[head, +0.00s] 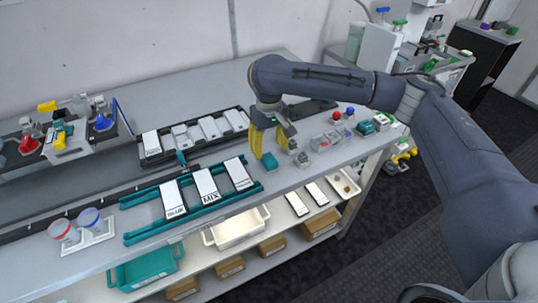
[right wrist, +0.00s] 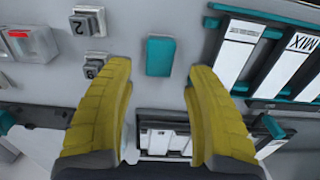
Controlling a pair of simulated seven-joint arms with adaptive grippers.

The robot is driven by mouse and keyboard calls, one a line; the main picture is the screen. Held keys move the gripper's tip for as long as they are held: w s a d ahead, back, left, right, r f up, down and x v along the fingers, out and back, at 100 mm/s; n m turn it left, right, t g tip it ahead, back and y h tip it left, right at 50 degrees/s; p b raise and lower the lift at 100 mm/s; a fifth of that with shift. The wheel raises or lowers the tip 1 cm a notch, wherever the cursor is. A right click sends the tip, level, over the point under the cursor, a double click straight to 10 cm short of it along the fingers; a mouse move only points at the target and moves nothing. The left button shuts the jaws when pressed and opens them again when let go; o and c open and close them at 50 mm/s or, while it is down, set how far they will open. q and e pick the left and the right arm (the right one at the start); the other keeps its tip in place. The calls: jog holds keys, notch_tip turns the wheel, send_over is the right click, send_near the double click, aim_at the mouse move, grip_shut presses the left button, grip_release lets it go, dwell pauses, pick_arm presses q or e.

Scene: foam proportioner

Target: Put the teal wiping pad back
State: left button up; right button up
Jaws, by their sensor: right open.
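The teal wiping pad (head: 269,161) lies flat on the grey bench top, to the right of the teal rail rack. In the right wrist view the pad (right wrist: 160,56) shows as a small teal block just beyond the fingertips and between their lines. My right gripper (head: 271,143) has yellow fingers and is open and empty above the bench beside the pad. In the right wrist view its fingers (right wrist: 159,72) are spread wide with nothing between them. My left gripper is not in view.
The teal rack (head: 130,202) holds white labelled cartridges left of the pad. A black tray (head: 147,158) with white pieces lies behind. Small numbered blocks (right wrist: 83,23) and clear red- and blue-capped containers (head: 322,143) stand right of the gripper. The bench's front edge is close.

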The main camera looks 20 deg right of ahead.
aim_at(269, 159)
notch_tip(269, 159, up, 6)
dwell(0.5)
jog(key=shift+r, duration=0.1)
